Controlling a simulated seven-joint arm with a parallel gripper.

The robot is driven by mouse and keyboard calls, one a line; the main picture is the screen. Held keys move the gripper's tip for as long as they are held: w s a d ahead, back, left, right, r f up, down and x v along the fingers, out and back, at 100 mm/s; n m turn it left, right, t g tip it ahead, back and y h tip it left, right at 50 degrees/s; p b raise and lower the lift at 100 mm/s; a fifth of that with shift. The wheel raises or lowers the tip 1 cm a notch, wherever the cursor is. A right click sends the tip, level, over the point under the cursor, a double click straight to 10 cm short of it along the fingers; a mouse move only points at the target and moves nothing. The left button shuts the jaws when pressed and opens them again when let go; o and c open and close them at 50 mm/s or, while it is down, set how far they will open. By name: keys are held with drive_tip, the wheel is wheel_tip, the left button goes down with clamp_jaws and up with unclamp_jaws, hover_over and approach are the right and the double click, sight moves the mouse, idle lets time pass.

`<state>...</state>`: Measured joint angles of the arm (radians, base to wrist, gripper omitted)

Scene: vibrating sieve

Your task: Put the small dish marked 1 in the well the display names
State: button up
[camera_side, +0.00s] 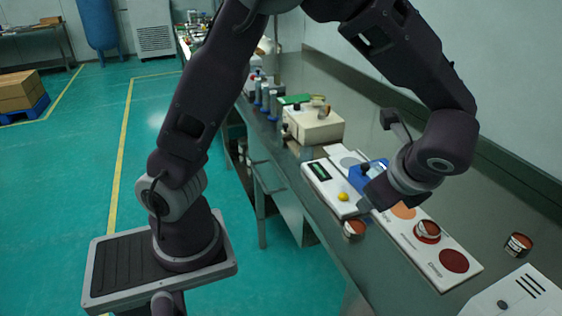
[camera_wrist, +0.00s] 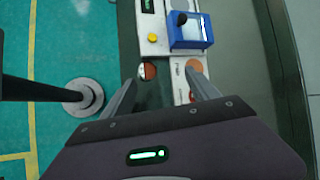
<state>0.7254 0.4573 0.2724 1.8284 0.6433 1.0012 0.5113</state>
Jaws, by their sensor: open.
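A small round dish with reddish-brown contents (camera_side: 354,229) stands on the bench's front edge; it also shows in the wrist view (camera_wrist: 148,70), ahead of my fingers. A second dish (camera_side: 427,231) sits on the white board (camera_side: 440,275), and a third dish (camera_side: 518,244) stands alone at the right. I cannot read a number on any dish. The board has coloured round wells, among them an orange well (camera_side: 403,210) and a dark red well (camera_side: 453,260). The display (camera_side: 320,171) is lit green, its text illegible. My gripper (camera_wrist: 163,84) is open and empty, above the bench.
A blue device (camera_wrist: 190,30) stands by the board, partly hidden by my wrist in the side view. A yellow button (camera_side: 343,196) is on the display panel. A beige machine (camera_side: 315,127) stands farther back. A white box (camera_side: 520,295) is at the lower right.

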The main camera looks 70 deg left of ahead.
drive_tip(key=s+a+r+n+t+h, duration=0.1)
drive_tip(key=s+r+n+h, duration=0.2)
drive_tip(key=s+r+n, duration=0.2)
drive_tip(key=s+a+r+n+t+h, duration=0.1)
drive_tip(key=s+a+r+n+h, duration=0.1)
drive_tip(key=s+n, duration=0.8)
drive_tip(key=s+r+h, duration=0.1)
drive_tip(key=s+r, duration=0.1)
drive_tip(key=s, duration=0.3)
drive_tip(key=shift+s+a+r+n+h, duration=0.2)
drive_tip(key=shift+s+r+n+h, duration=0.05)
drive_tip(key=shift+r+n+h, duration=0.15)
